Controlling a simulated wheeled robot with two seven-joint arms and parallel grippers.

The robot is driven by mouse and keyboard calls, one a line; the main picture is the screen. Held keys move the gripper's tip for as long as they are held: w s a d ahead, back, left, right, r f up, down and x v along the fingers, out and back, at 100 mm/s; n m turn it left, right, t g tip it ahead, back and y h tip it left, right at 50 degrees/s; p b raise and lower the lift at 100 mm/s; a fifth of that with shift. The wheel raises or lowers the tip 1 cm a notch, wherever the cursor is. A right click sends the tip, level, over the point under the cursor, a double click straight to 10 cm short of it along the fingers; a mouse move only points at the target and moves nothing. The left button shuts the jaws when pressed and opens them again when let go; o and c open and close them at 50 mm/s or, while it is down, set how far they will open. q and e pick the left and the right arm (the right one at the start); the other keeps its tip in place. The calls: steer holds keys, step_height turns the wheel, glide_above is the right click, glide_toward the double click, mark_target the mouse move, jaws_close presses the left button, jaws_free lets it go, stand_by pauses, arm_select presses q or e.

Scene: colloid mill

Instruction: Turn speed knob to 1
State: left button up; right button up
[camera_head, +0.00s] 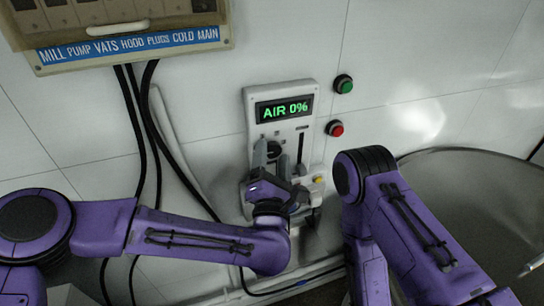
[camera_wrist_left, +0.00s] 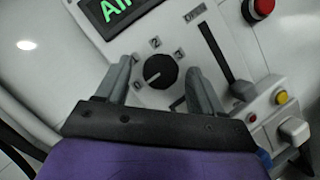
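The black round speed knob (camera_head: 274,149) is on the grey control panel (camera_head: 309,90), under a green display reading "AIR 0%". In the left wrist view the knob (camera_wrist_left: 160,71) has labels 1, 2 and 3 around its upper side. A pale mark on the knob seems to point toward the lower left, below the 1. My left gripper (camera_wrist_left: 158,68) is open, with one finger on each side of the knob. I cannot tell whether the fingers touch it. The left gripper (camera_head: 270,160) also shows before the panel in the head view. My right gripper is not in view.
A slotted lever (camera_wrist_left: 243,90) is right of the knob, with a yellow button (camera_wrist_left: 281,97) beyond it. Green (camera_head: 343,84) and red (camera_head: 335,128) buttons are on the wall. A labelled box (camera_head: 130,45) hangs upper left, with black cables below. A metal vat (camera_head: 480,190) stands right.

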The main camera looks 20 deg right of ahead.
arm_select(q)
steer(key=shift+w, duration=0.15)
steer(key=c, duration=0.9)
steer(key=shift+o, duration=0.2)
steer(key=shift+a+m, duration=0.1)
steer(key=shift+m, duration=0.3)
steer(key=shift+r+m+g+h, duration=0.15)
steer(key=shift+m+g, duration=0.15)
steer(key=shift+m, duration=0.3)
steer(key=shift+m+g+h, duration=0.15)
steer(key=shift+m+g, duration=0.15)
steer(key=shift+m, duration=0.3)
steer(key=m+g, duration=0.1)
steer(key=m, duration=0.2)
steer(key=shift+r+m+g+p, duration=0.15)
steer(key=shift+m+g+p, duration=0.15)
steer(key=shift+g, duration=0.1)
steer(key=m, duration=0.1)
steer(key=m+g+y, duration=0.1)
steer(key=m, duration=0.1)
steer(key=m+g, duration=0.1)
steer(key=shift+r+m+y, duration=0.25)
steer(key=shift+m+y, duration=0.05)
